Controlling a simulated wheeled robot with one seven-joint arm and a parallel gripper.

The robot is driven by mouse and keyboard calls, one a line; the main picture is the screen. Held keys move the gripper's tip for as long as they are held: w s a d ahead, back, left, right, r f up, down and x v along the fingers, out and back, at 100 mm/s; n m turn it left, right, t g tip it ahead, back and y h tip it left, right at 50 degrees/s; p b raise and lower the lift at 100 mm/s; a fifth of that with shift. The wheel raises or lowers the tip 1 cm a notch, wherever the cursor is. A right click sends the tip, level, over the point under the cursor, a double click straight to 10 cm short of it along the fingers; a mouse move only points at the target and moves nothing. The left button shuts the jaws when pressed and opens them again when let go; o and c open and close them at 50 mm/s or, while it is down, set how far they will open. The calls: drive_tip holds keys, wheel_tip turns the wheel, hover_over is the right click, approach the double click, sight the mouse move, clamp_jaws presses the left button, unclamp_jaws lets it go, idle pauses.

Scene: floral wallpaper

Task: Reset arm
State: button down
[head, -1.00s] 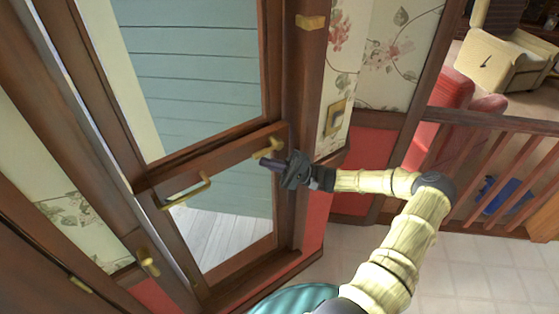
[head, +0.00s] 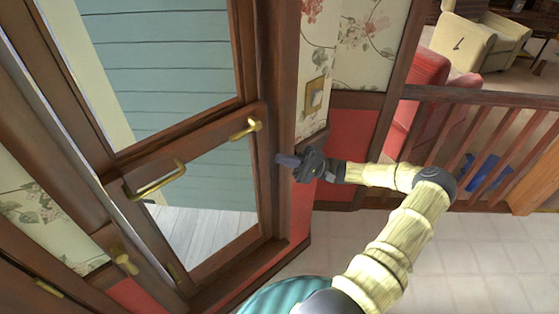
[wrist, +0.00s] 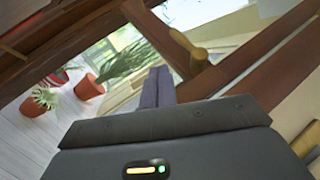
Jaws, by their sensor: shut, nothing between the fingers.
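My gripper (head: 288,160) is shut and empty. In the head view it is to the right of the brass door handle (head: 245,128), apart from it, in front of the brown door frame. My arm reaches in from the bottom and bends left at the elbow. The wood-and-glass door (head: 190,142) fills the left side and also has a long brass pull bar (head: 155,180). In the wrist view the shut purple fingers (wrist: 158,88) point away from me, and a brass handle (wrist: 190,47) shows beyond them to the upper right.
A wooden railing (head: 480,98) runs along the right. Behind it are a red seat (head: 452,72) and a cream armchair (head: 485,42). A brass switch plate (head: 315,97) is on the floral wall. Potted plants (wrist: 88,87) show through the glass. Tiled floor (head: 450,245) lies open at the lower right.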

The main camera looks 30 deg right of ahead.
drive_tip(key=shift+a, duration=0.1)
drive_tip(key=s+a+f+n+g+h, duration=0.25)
drive_tip(key=s+a+g+h, duration=0.2)
drive_tip(key=a, duration=0.35)
drive_tip(key=s+a+f+n+g+h, duration=0.1)
drive_tip(key=s+a+f+g+h, duration=0.2)
drive_tip(key=a+g+h, duration=0.4)
drive_tip(key=s+r+n+t+h+p, duration=0.1)
drive_tip(key=s+r+n+t+h, duration=0.1)
drive_tip(key=s+r+t+h, duration=0.5)
wheel_tip(320, 180, up, 5)
drive_tip(key=h, duration=0.3)
drive_tip(key=shift+s+p, duration=0.2)
drive_tip(key=shift+p, duration=0.15)
drive_tip(key=shift+r+n, duration=0.1)
drive_tip(key=shift+n, duration=0.15)
idle(2.1)
